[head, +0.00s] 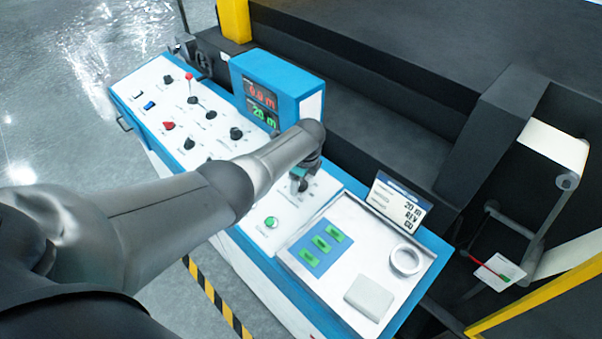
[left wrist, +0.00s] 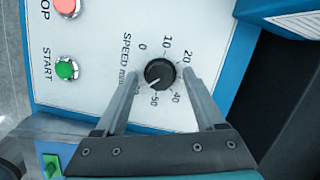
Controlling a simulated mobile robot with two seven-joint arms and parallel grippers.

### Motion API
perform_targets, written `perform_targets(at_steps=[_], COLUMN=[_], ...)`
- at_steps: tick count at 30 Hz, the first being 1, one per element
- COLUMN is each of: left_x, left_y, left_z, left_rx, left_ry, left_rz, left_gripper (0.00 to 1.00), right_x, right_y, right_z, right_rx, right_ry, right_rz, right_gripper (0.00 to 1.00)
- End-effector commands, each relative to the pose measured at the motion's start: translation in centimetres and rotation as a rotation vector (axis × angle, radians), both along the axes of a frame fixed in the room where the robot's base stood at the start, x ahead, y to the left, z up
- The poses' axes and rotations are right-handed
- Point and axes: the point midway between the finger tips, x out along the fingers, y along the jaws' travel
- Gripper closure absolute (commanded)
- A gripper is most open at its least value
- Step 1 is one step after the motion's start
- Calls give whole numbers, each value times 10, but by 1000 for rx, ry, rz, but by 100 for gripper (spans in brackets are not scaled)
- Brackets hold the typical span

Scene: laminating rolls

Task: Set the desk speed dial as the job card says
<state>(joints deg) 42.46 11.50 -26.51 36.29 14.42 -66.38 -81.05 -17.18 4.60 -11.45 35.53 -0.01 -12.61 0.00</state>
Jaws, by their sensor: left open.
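The speed dial (left wrist: 160,73) is a round black knob on the white desk panel, its scale marked from 0 to 50. Its white pointer mark faces the lower left, near the 50 side; the exact value is hard to read. My left gripper (left wrist: 161,76) is open, with one finger on each side of the dial; contact cannot be told. In the head view my left gripper (head: 301,178) is over the panel's right part and partly hides the dial. The job card (head: 398,203) stands behind the tray, showing "20 m" and smaller, unclear lines. My right gripper is not in view.
A green START button (left wrist: 66,69) and a red stop button (left wrist: 66,5) sit left of the dial. A blue display box (head: 275,85) stands behind the panel, reading 0.0 m and 20 m. A tray (head: 345,222) holds a tape roll (head: 406,260) and a grey block (head: 369,298).

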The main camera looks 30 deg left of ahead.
Motion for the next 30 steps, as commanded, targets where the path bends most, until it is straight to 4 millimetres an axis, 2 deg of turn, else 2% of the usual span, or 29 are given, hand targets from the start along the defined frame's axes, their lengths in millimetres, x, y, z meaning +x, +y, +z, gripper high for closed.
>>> perform_targets(at_steps=[9,15,22,30], left_x=[-4,-9,-13,-19], left_y=[-4,-9,-13,-21], left_z=[31,53,77,116], left_rx=[1,1,0,1], left_ry=[-3,-2,-4,-4], left_rz=[-1,-1,-1,-1], left_gripper=[29,29,29,29], right_x=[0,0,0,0], right_y=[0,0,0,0], right_z=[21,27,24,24], right_rx=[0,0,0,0], right_ry=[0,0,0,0], right_rz=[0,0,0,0], right_gripper=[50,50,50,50])
